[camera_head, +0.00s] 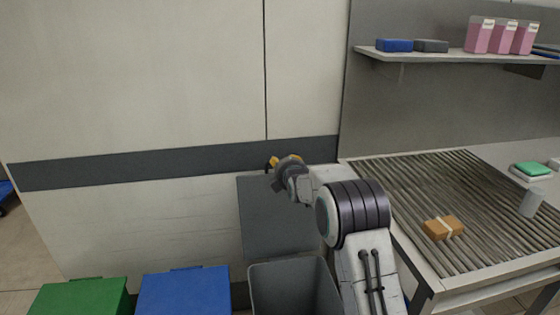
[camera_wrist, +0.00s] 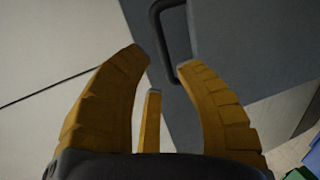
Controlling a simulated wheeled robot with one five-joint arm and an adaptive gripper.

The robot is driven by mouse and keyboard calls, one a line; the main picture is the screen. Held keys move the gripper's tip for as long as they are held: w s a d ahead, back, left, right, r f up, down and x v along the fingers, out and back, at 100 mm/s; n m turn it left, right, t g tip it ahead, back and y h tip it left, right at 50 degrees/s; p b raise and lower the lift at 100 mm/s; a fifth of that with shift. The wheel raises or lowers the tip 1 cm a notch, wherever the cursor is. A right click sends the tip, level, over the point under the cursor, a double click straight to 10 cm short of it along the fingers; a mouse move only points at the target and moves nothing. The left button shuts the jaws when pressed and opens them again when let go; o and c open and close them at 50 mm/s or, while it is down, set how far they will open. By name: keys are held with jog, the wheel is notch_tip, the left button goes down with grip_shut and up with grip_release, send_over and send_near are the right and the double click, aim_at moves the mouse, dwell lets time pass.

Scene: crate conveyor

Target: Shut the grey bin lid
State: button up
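The grey bin (camera_head: 254,292) stands in the lower middle of the head view, its mouth open. Its grey lid (camera_head: 262,218) is raised, standing nearly upright behind the bin near the wall. My gripper (camera_head: 272,162) is by the top edge of the lid; my arm covers the lid's right part. In the wrist view my gripper (camera_wrist: 163,62) has its yellow fingers spread with nothing held between them. The lid (camera_wrist: 245,50) fills the upper right there, with a dark handle (camera_wrist: 156,30) just beyond the fingertips. Whether any finger touches it I cannot tell.
A green bin (camera_head: 80,298) and a blue bin (camera_head: 185,290), both with lids shut, stand left of the grey bin. A roller conveyor (camera_head: 400,190) carrying an orange-brown box (camera_head: 442,228) is on the right. A wall shelf (camera_head: 460,57) holds boxes above it.

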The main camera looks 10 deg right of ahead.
jog(key=shift+p+x, duration=0.65)
jog(key=shift+x, duration=2.25)
jog(key=shift+f, duration=0.1)
jog(key=shift+c, duration=0.2)
grip_shut()
